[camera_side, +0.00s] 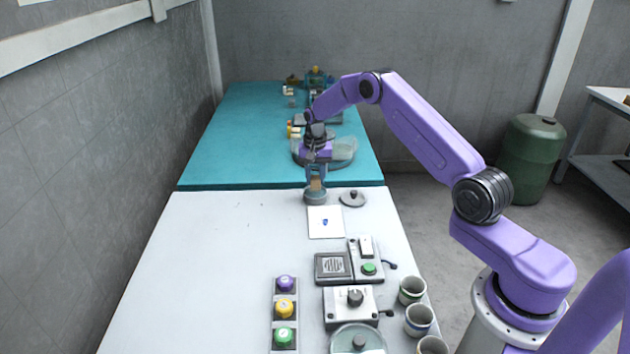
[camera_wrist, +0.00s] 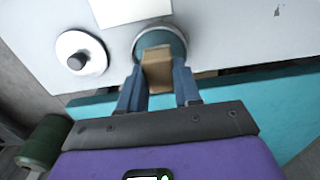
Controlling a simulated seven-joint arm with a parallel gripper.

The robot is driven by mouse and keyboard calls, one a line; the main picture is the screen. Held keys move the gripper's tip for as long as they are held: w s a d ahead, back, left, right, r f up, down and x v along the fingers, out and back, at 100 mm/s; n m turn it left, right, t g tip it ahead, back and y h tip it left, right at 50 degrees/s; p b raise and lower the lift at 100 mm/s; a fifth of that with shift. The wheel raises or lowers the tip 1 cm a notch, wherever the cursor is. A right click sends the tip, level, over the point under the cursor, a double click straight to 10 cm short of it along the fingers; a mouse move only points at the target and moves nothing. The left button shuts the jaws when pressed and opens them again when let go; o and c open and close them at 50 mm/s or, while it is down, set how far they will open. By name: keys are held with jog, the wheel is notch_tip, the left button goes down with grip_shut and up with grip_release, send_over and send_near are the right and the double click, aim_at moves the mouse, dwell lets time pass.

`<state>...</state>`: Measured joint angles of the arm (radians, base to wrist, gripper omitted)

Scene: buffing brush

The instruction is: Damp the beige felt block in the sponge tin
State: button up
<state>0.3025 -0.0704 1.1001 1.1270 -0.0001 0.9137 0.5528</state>
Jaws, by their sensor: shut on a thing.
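The beige felt block (camera_wrist: 157,70) is held between the two fingers of my gripper (camera_wrist: 158,88), which is shut on it. In the side view the block (camera_side: 316,184) hangs from my gripper (camera_side: 316,174) over the round sponge tin (camera_side: 315,197). The tin also shows in the wrist view (camera_wrist: 174,38), with its teal inside behind the block. The block's far end overlaps the tin's opening; I cannot tell whether it touches the sponge. A round grey lid with a dark knob (camera_side: 352,198) lies beside the tin, and it shows in the wrist view (camera_wrist: 80,53).
A white card with a blue mark (camera_side: 325,222) lies in front of the tin. Nearer are a speaker box (camera_side: 333,267), a knob box (camera_side: 352,304), a strip of coloured buttons (camera_side: 285,310) and several cups (camera_side: 412,290). The white table's left side (camera_side: 190,270) is clear.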

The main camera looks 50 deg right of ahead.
aim_at(315, 178)
jog(key=shift+r, duration=2.4)
